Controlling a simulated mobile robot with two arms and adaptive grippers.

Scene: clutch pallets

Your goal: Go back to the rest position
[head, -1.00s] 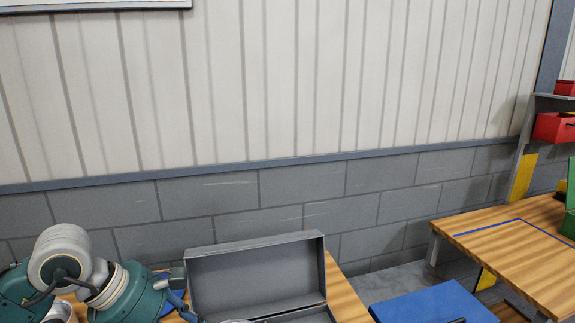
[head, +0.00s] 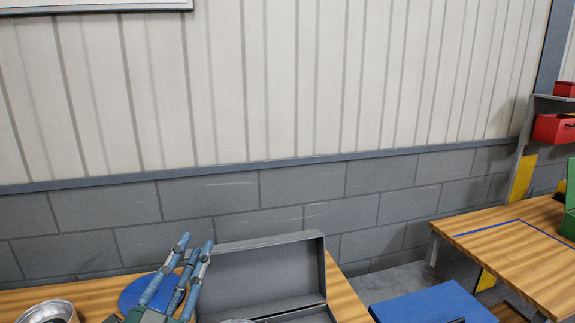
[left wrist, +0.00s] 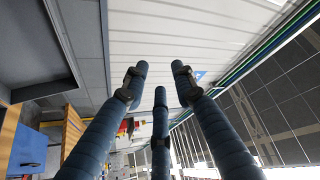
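My left gripper (head: 195,247) rises at the lower left of the head view, its blue-grey fingers pointing up. It is above the wooden table, just left of the open grey case (head: 258,276). In the left wrist view the fingers (left wrist: 159,78) are spread apart with nothing between them, so it is open and empty. Its palm is cut off by the lower edge of the head view. My right gripper is in neither view.
A blue round thing (head: 138,292) and a metal bowl (head: 47,312) are on the wooden table (head: 345,298). A blue surface (head: 430,303) lies right of it. Another wooden table (head: 515,245) stands at the right, with red bins (head: 553,128) above. A block wall is behind.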

